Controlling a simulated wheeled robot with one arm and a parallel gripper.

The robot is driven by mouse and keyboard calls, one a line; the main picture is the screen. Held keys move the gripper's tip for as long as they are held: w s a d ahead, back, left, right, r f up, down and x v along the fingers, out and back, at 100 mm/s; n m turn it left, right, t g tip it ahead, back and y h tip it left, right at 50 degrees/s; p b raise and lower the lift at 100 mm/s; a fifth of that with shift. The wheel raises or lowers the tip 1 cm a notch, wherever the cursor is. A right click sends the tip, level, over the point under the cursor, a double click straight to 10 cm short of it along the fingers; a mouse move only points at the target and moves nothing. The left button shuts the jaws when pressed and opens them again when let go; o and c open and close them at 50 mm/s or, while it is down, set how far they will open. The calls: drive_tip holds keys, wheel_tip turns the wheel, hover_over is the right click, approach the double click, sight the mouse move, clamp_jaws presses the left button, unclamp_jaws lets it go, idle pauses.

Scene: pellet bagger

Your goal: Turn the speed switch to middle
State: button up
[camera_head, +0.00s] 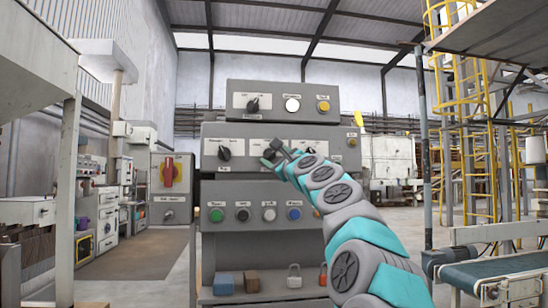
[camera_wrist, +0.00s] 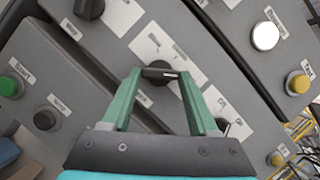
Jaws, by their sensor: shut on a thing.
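A black rotary switch (camera_wrist: 158,73) with a pale pointer mark sits on a white label plate in the middle row of the grey control panel. The plate's lettering is too small to read, so I cannot confirm that it is the speed switch. My gripper (camera_wrist: 160,82) has its two green fingers closed on this switch, one on each side. In the head view my gripper (camera_head: 272,156) is at the panel's middle row, and the hand partly covers the switch. The switch's exact setting is hard to tell.
Another black knob (camera_head: 224,153) is to the left in the same row. Above are a third knob (camera_head: 253,105), a white button (camera_head: 292,105) and a yellow button (camera_head: 323,106). Several coloured push buttons, including a green one (camera_head: 217,215), line the lower row. A red-handled switch box (camera_head: 172,173) stands left.

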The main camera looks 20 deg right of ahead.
drive_tip(key=shift+r, duration=0.15)
drive_tip(key=n+p, duration=0.1)
drive_tip(key=n+y+p, duration=0.1)
drive_tip(key=n+g+p, duration=0.1)
drive_tip(key=n+p, duration=0.1)
drive_tip(key=shift+d+r, duration=0.1)
drive_tip(key=shift+r, duration=0.2)
drive_tip(key=n+g+y+p, duration=0.1)
drive_tip(key=n+p, duration=0.1)
drive_tip(key=n, duration=0.1)
drive_tip(key=shift+n+g+y+p, duration=0.3)
drive_tip(key=shift+n+g+p, duration=0.5)
drive_tip(key=shift+n+p, duration=0.75)
drive_tip(key=shift+n, duration=0.45)
drive_tip(key=o, duration=1.4)
drive_tip(key=shift+s, duration=0.15)
